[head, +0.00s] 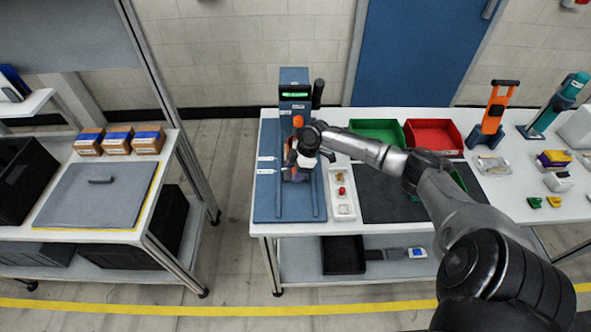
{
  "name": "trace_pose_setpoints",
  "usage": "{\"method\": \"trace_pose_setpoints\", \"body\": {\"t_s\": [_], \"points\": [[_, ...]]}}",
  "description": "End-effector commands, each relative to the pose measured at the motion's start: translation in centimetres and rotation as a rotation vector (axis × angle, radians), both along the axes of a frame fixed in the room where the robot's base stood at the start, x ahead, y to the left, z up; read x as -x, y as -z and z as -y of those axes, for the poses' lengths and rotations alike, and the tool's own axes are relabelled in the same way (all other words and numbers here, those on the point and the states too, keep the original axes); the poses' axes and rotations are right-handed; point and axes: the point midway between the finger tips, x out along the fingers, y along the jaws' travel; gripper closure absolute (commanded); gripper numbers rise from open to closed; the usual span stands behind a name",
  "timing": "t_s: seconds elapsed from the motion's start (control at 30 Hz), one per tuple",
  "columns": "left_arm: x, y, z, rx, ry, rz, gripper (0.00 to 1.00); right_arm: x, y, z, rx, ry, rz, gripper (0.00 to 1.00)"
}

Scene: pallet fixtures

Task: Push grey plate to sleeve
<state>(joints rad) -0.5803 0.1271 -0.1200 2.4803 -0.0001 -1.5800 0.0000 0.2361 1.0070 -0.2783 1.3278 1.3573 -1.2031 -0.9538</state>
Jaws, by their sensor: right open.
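My right gripper (293,172) hangs over the blue fixture board (268,196) on the middle table, between two long rails. It is open. The gripper and wrist hide most of what lies under them; small dark and reddish parts show around the fingertips, and contact cannot be made out. A blue upright unit (294,78) with a green lit display stands at the far end of the board, with an orange part (298,121) in front of it. A grey plate between the rails cannot be told apart clearly, nor can a sleeve. My left gripper is not in view.
A white tray (344,211) with small parts lies right of the board. Green (378,131) and red (434,136) bins stand behind a dark mat (385,205). A flat grey panel with a handle (98,200) lies on the left cart. My right arm crosses above the mat.

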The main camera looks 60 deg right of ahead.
Motion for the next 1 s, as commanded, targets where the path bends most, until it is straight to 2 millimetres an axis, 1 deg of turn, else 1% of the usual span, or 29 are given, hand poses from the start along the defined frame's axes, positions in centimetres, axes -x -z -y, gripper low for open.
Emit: {"method": "trace_pose_setpoints", "body": {"t_s": [0.17,0.27,0.5,0.7,0.8,1.0], "points": [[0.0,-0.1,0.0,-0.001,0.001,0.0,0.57,0.2,-0.7,0.2,0.0,-0.001,0.002,0.46],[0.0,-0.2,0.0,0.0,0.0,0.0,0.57,0.6,-2.0,0.7,0.003,0.001,0.001,0.46],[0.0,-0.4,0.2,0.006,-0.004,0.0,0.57,1.8,-6.4,2.0,0.004,0.0,0.0,0.46],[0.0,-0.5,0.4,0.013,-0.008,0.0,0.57,2.8,-9.7,3.0,0.003,0.001,-0.001,0.46],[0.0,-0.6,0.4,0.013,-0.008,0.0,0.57,3.2,-10.9,3.3,0.002,-0.001,0.0,0.46],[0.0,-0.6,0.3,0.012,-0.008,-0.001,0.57,3.6,-12.4,3.8,0.001,0.0,-0.001,0.46]]}}
